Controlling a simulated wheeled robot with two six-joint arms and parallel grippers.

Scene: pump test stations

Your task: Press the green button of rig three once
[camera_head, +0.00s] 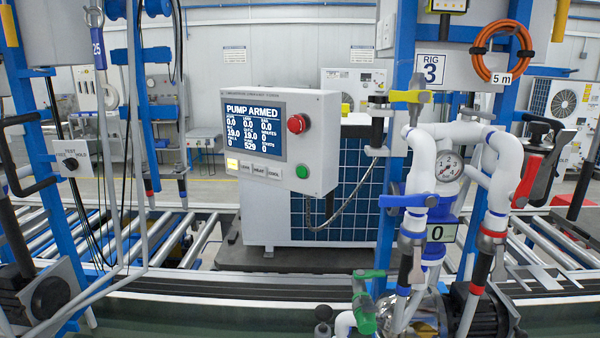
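The green button (302,171) sits on the right part of the front of a white control box (318,150), below a red mushroom button (297,124). The box's blue screen (253,130) reads PUMP ARMED above rows of numbers. A row of small keys lies under the screen, and the leftmost key (232,163) is yellow. A sign (431,69) reading RIG 3 hangs on the blue post to the right of the box. Nothing covers the green button. I cannot make out either of my grippers in this view.
White pipes with valves and a gauge (448,167) stand at the right. An orange hose coil (504,50) hangs above them. A blue frame with cables and a black bent handle (24,155) stands at the left. The space before the box's front appears clear.

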